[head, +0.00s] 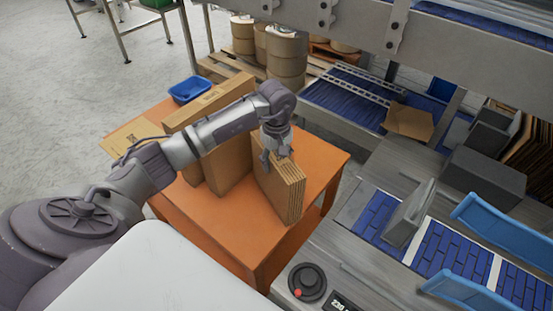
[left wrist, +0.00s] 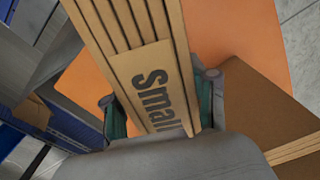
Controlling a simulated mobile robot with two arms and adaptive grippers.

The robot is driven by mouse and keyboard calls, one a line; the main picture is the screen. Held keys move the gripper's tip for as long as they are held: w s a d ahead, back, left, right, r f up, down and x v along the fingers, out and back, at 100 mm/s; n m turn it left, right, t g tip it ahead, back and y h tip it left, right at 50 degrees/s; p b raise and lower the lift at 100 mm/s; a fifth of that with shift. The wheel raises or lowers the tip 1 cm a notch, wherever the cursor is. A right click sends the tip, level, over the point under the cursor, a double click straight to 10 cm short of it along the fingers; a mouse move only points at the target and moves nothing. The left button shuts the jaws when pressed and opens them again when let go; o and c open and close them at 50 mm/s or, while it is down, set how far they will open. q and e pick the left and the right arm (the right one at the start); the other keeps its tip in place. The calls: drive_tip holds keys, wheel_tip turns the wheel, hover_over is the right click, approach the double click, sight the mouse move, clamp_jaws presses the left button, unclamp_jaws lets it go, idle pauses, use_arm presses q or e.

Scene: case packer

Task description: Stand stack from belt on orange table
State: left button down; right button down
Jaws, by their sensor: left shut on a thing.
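The orange table (head: 230,232) stands in the middle of the head view. A stack of flat cardboard (head: 277,188) stands upright on edge at its right part, and my left gripper (head: 277,153) is shut on its top edge. In the left wrist view the stack (left wrist: 130,30), marked "small", lies between the two fingers of the left gripper (left wrist: 160,108). The stack's lower edge appears to be at the tabletop; exact contact is hard to tell. The belt (head: 375,215) with blue links is at the right. My right gripper is not in view.
More cardboard stacks (head: 228,165) stand on the table left of the held one, partly behind my arm. A blue bin (head: 189,90) and a flat cardboard piece (head: 135,136) are at its far left. A control panel with a red button (head: 298,292) is near the front. Free tabletop shows in front.

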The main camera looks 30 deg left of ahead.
use_arm(q)
drive_tip(key=shift+f, duration=0.15)
drive_tip(key=shift+c, duration=1.6)
unclamp_jaws()
drive_tip(key=shift+r, duration=0.2)
wheel_tip(320, 180, up, 11)
drive_tip(key=b, duration=0.3)
drive_tip(key=shift+r, duration=0.5)
